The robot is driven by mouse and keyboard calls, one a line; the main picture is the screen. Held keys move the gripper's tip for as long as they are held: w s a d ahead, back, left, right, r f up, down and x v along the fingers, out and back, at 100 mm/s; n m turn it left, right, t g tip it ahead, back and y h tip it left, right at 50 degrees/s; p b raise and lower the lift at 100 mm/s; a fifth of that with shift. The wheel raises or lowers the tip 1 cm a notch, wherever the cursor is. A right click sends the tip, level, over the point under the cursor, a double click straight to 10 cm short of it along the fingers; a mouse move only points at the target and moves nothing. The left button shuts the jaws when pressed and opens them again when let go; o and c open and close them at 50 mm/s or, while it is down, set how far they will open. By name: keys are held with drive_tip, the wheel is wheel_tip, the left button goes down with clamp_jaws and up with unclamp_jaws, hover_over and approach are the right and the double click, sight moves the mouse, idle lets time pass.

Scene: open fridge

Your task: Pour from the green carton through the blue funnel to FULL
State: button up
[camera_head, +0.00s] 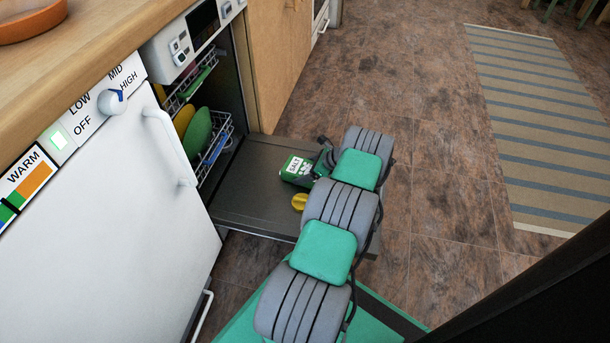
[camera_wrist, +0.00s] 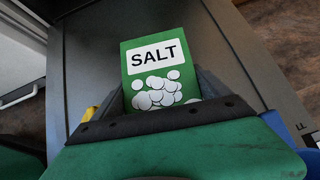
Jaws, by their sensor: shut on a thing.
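The green carton (camera_head: 297,168), labelled SALT, is above the lowered dishwasher door. It fills the middle of the wrist view (camera_wrist: 155,58), its printed face toward the camera. My gripper (camera_head: 320,165) is shut on it; in the wrist view the fingers (camera_wrist: 163,95) press its two sides. I see no clear blue funnel. A blue piece (camera_wrist: 287,126) shows at the right of the wrist view, mostly hidden by my gripper, so I cannot tell whether it is the funnel.
The dishwasher door (camera_head: 250,180) lies open and flat. A yellow cap (camera_head: 299,202) is on it, beside my arm. The rack (camera_head: 215,150) holds a green plate (camera_head: 197,132). A white appliance (camera_head: 110,220) stands left; open floor (camera_head: 430,130) lies right.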

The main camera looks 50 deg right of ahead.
sight(309, 169)
drive_tip(key=shift+d+f, duration=0.1)
drive_tip(key=shift+f, duration=0.25)
drive_tip(key=o, duration=1.8)
drive_tip(key=shift+o, duration=0.2)
drive_tip(key=shift+r, duration=0.1)
drive_tip(key=p+v, duration=0.4)
drive_tip(key=v, duration=0.3)
drive_tip(key=shift+s+r, duration=0.1)
drive_tip(key=shift+r, duration=0.05)
drive_tip(key=shift+s, duration=0.15)
drive_tip(key=shift+s, duration=0.1)
